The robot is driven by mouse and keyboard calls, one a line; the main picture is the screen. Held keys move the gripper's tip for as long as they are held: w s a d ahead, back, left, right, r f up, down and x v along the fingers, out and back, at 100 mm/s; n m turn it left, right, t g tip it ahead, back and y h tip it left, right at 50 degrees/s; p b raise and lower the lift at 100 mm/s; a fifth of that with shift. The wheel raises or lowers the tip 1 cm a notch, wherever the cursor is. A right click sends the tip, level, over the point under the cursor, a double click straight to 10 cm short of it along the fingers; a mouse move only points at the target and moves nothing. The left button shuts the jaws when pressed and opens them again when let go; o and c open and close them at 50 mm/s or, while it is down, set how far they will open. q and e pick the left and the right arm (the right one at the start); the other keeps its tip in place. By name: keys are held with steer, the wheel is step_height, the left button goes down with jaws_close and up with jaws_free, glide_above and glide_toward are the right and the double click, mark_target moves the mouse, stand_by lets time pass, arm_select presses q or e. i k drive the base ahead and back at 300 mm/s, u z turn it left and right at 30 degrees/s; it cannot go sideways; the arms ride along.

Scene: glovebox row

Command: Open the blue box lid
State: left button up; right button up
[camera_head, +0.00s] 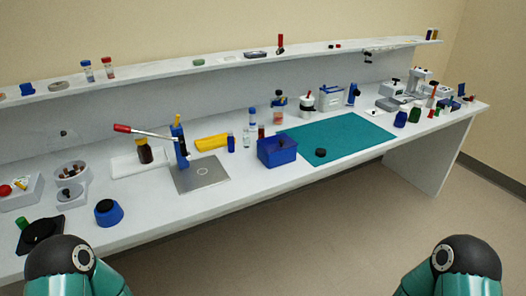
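The blue box (277,155) stands near the front edge of the white bench, at the left edge of a teal mat. Its lid (277,143) is on top and looks closed, with a small dark knob on it. My two arms show only as dark rounded joints with teal links at the bottom left and bottom right corners. Neither gripper is in the picture, and nothing of mine is near the box.
The teal mat (345,138) lies right of the box, with a small black round piece (320,152) on it. A silver plate (203,180) lies left of the box. Bottles stand behind it. A shelf (215,63) runs along the back. Open floor lies in front.

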mark_target(271, 144)
steer(key=u, duration=0.2)
steer(key=k, duration=0.1)
steer(key=z, duration=0.5)
steer(key=i, duration=0.85)
steer(key=u, duration=1.15)
steer(key=k, duration=0.95)
steer(key=z, duration=0.05)
steer(key=i, duration=0.55)
steer(key=u, duration=0.05)
